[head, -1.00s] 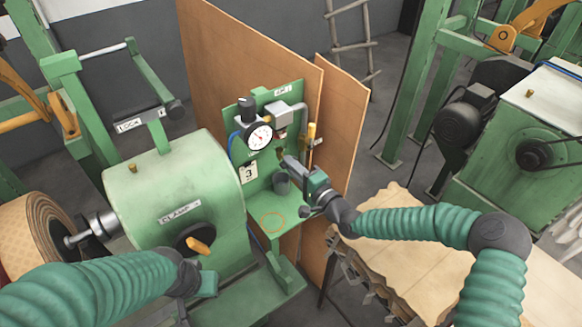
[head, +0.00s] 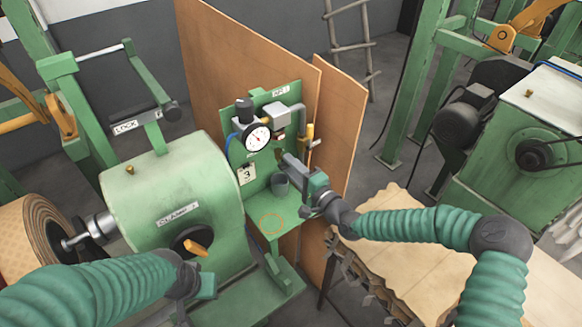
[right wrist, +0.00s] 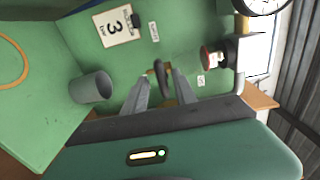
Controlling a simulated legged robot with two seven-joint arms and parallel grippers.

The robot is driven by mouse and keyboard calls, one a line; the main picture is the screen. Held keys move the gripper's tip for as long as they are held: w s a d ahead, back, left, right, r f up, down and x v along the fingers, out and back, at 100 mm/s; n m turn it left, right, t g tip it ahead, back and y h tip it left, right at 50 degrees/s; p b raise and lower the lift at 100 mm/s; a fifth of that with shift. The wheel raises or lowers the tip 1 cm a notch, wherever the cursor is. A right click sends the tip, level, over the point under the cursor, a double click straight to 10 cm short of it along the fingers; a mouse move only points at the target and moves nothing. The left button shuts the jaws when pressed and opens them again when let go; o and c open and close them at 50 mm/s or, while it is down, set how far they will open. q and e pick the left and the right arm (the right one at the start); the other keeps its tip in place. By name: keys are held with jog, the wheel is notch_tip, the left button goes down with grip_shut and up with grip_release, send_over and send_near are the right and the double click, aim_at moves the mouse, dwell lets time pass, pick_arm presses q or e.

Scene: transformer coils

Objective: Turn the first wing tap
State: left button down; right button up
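A small wing tap (right wrist: 161,80) with a dark handle and a brass-coloured edge shows on the green panel in the right wrist view. My right gripper (right wrist: 160,78) is open, with one finger on each side of the tap. I cannot tell whether either finger touches it. In the head view my right gripper (head: 284,158) is at the panel below the dial gauge (head: 257,137), and mostly hides the tap. My left gripper (head: 206,285) is low on the left in front of the green clamp drum (head: 165,185); its fingers are not clear.
A grey cup (head: 280,184) stands on the green shelf (head: 262,208) just below my right gripper. A card marked 3 (head: 247,174) hangs on the panel. Pipework (head: 295,115) is above, and brown boards (head: 340,110) stand behind.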

jog(key=b+v, duration=0.2)
jog(key=v, duration=1.5)
jog(key=shift+w, duration=0.15)
